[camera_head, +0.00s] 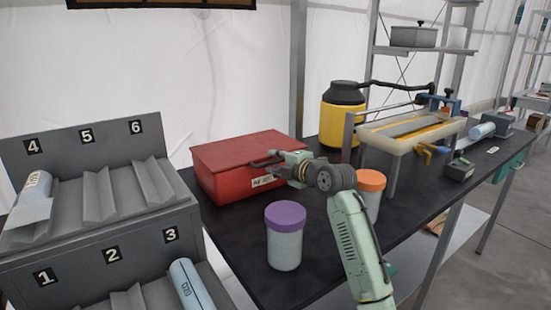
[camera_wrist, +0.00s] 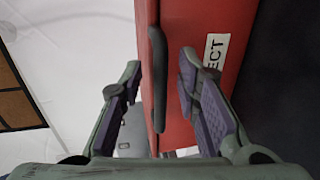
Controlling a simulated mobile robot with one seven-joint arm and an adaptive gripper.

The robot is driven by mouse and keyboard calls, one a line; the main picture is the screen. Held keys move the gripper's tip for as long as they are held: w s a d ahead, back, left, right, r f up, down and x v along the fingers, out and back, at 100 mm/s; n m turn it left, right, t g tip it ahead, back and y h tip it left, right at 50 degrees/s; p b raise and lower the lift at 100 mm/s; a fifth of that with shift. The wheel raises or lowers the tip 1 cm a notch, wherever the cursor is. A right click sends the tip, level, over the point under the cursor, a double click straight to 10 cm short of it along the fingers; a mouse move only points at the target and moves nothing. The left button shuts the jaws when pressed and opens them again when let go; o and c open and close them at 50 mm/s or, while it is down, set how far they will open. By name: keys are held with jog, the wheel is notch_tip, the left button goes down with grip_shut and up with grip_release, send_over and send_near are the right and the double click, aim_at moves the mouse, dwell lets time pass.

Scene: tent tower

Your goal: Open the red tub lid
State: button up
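The red tub (camera_head: 222,186) stands on the dark bench, and its flat red lid (camera_head: 245,150) lies closed on top. A white label is on its front. My gripper (camera_head: 268,163) is at the tub's front, near the lid's edge. In the wrist view, my gripper (camera_wrist: 158,77) is open, with one finger on each side of a black handle (camera_wrist: 161,85) on the red tub. Gaps show between both fingers and the handle.
A purple-lidded jar (camera_head: 285,245) stands in front of the tub, and an orange-lidded jar (camera_head: 372,187) stands partly behind my arm. A grey numbered rack (camera_head: 75,160) is at left. A yellow canister (camera_head: 343,115) and a raised tray (camera_head: 395,140) stand at right.

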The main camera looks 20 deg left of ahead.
jog(key=shift+w+a, duration=0.1)
jog(key=shift+a, duration=0.05)
jog(key=shift+c, duration=0.2)
grip_shut()
dwell(0.7)
